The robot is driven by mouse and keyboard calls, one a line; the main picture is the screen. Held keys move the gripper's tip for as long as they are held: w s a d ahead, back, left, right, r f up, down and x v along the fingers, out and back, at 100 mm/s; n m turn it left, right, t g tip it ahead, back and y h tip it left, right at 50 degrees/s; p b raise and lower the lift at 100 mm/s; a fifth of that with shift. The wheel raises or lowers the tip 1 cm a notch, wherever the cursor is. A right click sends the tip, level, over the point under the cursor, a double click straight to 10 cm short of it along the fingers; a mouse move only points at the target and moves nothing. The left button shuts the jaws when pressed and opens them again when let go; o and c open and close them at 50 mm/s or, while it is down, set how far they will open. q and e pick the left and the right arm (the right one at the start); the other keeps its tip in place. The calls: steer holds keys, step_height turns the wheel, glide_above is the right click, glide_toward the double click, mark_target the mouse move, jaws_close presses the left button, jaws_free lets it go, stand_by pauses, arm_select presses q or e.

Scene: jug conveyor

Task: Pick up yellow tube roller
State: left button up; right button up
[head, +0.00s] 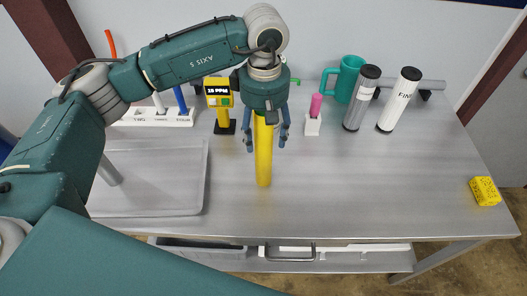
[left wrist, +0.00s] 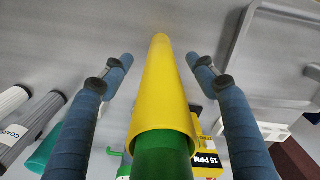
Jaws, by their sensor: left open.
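The yellow tube roller (head: 263,165) appears to stand upright on the metal table, with its top hidden by my left gripper in the head view. In the left wrist view the yellow tube (left wrist: 163,95) runs away from the camera, with a green section (left wrist: 163,162) at its near end. My left gripper (head: 266,148) points down over it and is open. Its two blue fingers lie on either side of the tube, with visible gaps in the left wrist view (left wrist: 160,60). My right gripper is not in view.
A yellow meter (head: 219,95) and a white rack (head: 160,117) stand left of the tube. To the right are a pink item in a white holder (head: 313,123), a green mug (head: 347,80), a black-capped tube (head: 360,100) and a white tube (head: 399,100). A grey tray (head: 195,180) lies left.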

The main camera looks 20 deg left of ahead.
arm_select(q)
jaws_close()
steer(key=shift+r, duration=0.2)
